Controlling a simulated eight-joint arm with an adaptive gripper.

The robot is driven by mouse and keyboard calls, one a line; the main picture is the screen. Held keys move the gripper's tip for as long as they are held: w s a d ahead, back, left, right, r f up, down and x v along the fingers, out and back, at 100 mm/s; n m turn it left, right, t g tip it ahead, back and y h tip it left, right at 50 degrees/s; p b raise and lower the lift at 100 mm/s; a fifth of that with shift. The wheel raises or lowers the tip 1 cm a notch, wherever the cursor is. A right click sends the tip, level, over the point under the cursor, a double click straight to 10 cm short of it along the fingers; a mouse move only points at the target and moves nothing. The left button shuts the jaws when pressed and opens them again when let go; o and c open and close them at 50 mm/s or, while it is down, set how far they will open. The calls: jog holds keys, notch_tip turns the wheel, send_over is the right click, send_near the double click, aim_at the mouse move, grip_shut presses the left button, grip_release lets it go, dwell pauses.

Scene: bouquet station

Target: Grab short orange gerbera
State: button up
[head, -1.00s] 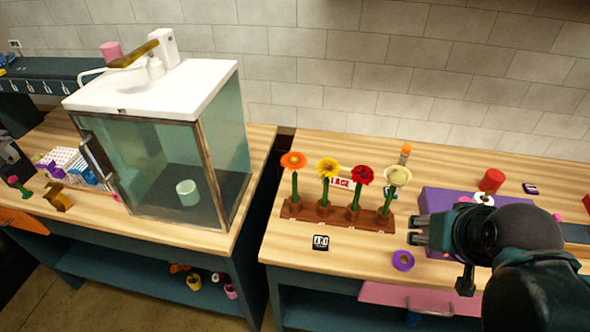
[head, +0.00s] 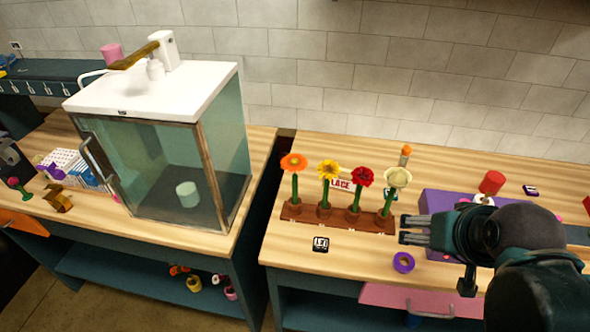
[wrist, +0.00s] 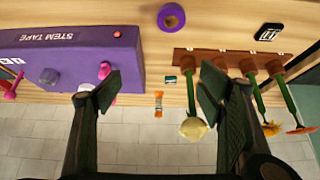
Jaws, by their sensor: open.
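The orange gerbera (head: 293,163) stands upright at the left end of the brown wooden rack (head: 337,219), on a green stem. In the wrist view the orange gerbera (wrist: 302,129) is at the far right. Beside it in the rack stand a yellow flower (head: 328,169), a red flower (head: 362,177) and a cream flower (head: 397,178). My gripper (head: 410,230) is to the right of the rack, near the cream flower and well apart from the gerbera. In the wrist view my gripper (wrist: 158,90) is open, with nothing between its fingers.
A purple stem tape box (wrist: 70,55) lies beside my gripper. A purple tape roll (head: 403,262) and a small black sign (head: 320,244) lie in front of the rack. A glass cabinet (head: 160,165) stands on the left bench, across a gap.

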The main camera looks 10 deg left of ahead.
notch_tip(320, 180, up, 16)
jog(key=w+a+r+n+g+p, duration=0.3)
jog(key=w+a+n+p, duration=0.3)
jog(key=w+a+p, duration=0.3)
jog(key=n+g+p, duration=0.4)
jog(key=n+p, duration=0.7)
jog(key=n, duration=0.1)
send_over(294, 158)
notch_tip(294, 158, down, 8)
jog(key=shift+r, duration=0.1)
jog(key=shift+f, duration=0.35)
jog(key=shift+f, duration=1.3)
jog(key=shift+f, duration=0.1)
